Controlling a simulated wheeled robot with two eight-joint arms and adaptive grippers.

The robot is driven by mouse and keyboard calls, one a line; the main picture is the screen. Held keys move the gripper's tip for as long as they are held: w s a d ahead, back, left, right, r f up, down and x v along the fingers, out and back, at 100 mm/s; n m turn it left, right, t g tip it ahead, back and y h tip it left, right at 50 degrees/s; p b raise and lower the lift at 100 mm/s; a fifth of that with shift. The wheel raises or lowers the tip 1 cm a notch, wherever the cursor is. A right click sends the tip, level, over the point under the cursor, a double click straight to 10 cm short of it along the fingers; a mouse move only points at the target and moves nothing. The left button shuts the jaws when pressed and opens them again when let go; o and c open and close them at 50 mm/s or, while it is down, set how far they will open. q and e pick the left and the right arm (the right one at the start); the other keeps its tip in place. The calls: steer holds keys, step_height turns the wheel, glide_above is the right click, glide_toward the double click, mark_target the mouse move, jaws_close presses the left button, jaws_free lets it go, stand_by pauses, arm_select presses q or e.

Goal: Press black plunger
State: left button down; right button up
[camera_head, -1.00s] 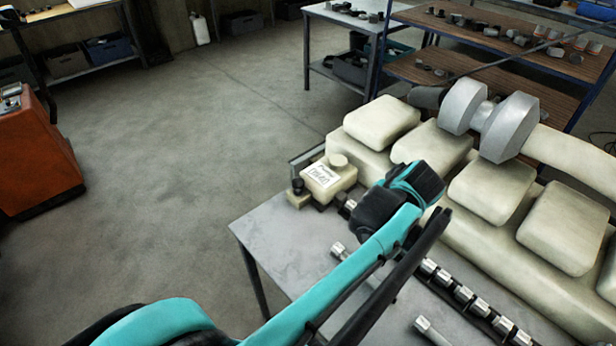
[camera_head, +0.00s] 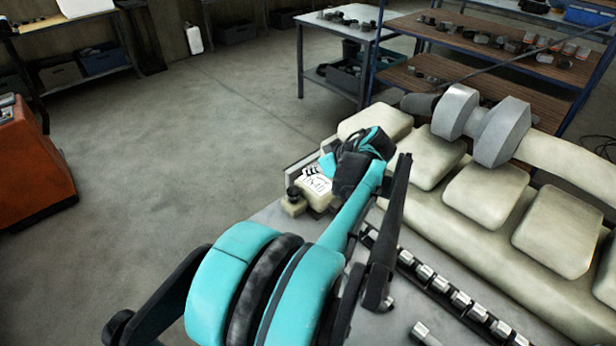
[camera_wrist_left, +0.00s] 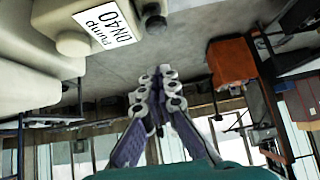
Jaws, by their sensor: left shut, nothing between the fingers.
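The cream pump (camera_head: 316,185), labelled "Pump DN40", sits at the far left corner of the metal table and is partly hidden by my left arm. The black plunger (camera_head: 293,194) is a short dark knob on its left side. In the left wrist view the pump (camera_wrist_left: 72,42) is at the upper left and the plunger (camera_wrist_left: 155,22) is at the top. My left gripper (camera_wrist_left: 165,74) is shut and empty, its fingertips apart from the plunger in that picture. In the head view the left hand (camera_head: 352,160) is beside the pump and hides its fingertips. My right gripper is out of view.
A large cream engine block (camera_head: 490,195) with rounded covers fills the right side. A row of metal parts (camera_head: 440,284) lies along the table in front of it. An orange cabinet (camera_head: 32,160) stands far left. The floor (camera_head: 200,140) left of the table is clear.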

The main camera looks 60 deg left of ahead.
arm_select(q)
steer(key=b, duration=0.3)
glide_above(297, 193)
step_height(297, 193, down, 6)
step_height(297, 193, down, 2)
steer(key=shift+w+f+b, duration=0.15)
steer(key=shift+b, duration=0.35)
steer(key=shift+f+b, duration=0.3)
steer(key=shift+f, duration=0.5)
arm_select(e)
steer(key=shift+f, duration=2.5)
arm_select(q)
step_height(297, 193, down, 3)
steer(key=shift+r+b, duration=0.15)
steer(key=shift+b, duration=0.6)
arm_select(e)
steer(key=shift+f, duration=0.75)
arm_select(q)
steer(key=shift+d, duration=0.15)
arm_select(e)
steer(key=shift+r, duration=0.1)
